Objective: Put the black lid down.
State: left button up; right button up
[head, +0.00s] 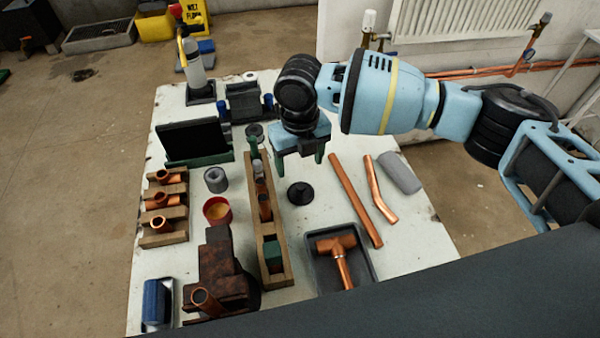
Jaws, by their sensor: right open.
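The black lid (300,193), a small round disc with a raised knob, lies on the white table, right of the long wooden rack. My right gripper (298,157) is above and behind it in the head view, fingers pointing down. Its two green fingertips are apart with nothing visible between them, and the lid looks clear of them. My left gripper is not in the picture.
The wooden rack (272,248) holds several fittings. Right of the lid lie copper pipes (355,198) and a grey roll (399,173). A dark tray (313,268) holds a copper tee. A red tin (217,210) stands left of the rack. The table (408,232) is bare at right.

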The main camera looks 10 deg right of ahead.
jog(key=shift+r, duration=1.5)
